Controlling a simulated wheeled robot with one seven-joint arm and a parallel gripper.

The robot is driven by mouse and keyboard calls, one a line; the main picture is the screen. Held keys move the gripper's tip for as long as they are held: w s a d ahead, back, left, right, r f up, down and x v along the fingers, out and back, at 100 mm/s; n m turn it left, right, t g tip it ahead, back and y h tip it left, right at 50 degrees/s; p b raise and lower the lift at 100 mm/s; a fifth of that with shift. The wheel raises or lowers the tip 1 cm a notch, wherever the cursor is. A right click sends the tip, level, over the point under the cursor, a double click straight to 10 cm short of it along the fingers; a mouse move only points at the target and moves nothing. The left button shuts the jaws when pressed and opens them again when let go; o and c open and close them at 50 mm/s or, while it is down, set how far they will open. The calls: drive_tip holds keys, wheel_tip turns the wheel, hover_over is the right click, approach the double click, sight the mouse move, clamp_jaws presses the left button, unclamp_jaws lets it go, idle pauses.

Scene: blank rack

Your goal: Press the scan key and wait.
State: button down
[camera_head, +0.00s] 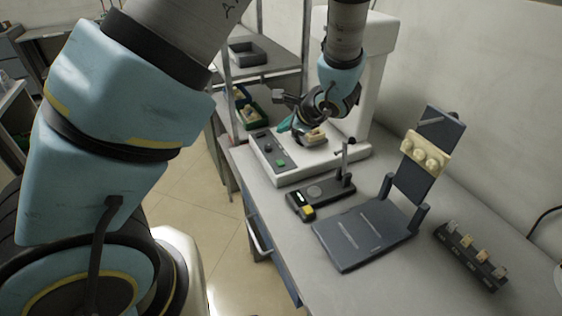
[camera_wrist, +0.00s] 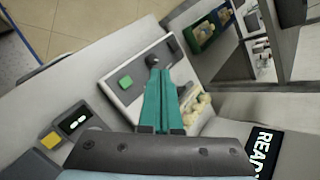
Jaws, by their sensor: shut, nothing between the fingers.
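A white machine (camera_head: 322,158) stands on the bench with a grey control panel on its near left. No label names the scan key. My gripper (camera_head: 284,127) is above the machine near the panel. In the wrist view its teal fingers (camera_wrist: 159,70) are together and empty, with the tips close to the knob. The green key is to their left. I cannot tell whether the tips touch the panel.
A tan piece (camera_head: 316,135) lies on the machine beside my gripper. A small dark device (camera_head: 320,194) with a yellow button (camera_head: 307,211) stands in front. Nearer are a dark hinged stand (camera_head: 362,235) and a small rack (camera_head: 471,257). A screen (camera_wrist: 265,145) shows partly cut-off letters "READ".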

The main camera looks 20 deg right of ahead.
drive_tip(key=shift+f, duration=0.1)
drive_tip(key=b, duration=0.6)
hover_over(283, 164)
wheel_tip(283, 164, down, 8)
drive_tip(key=shift+r, duration=0.15)
drive_tip(key=shift+f+b, duration=0.45)
drive_tip(key=shift+b, duration=0.05)
drive_tip(key=shift+f, duration=0.15)
idle(1.3)
drive_tip(key=shift+f+b, duration=0.3)
drive_tip(key=shift+b, duration=0.35)
drive_tip(key=shift+f+b, duration=0.45)
drive_tip(key=shift+b, duration=0.1)
idle(0.5)
drive_tip(key=shift+r, duration=0.1)
drive_tip(key=shift+r+p, duration=0.5)
drive_tip(key=shift+r, duration=0.35)
drive_tip(key=shift+r, duration=0.1)
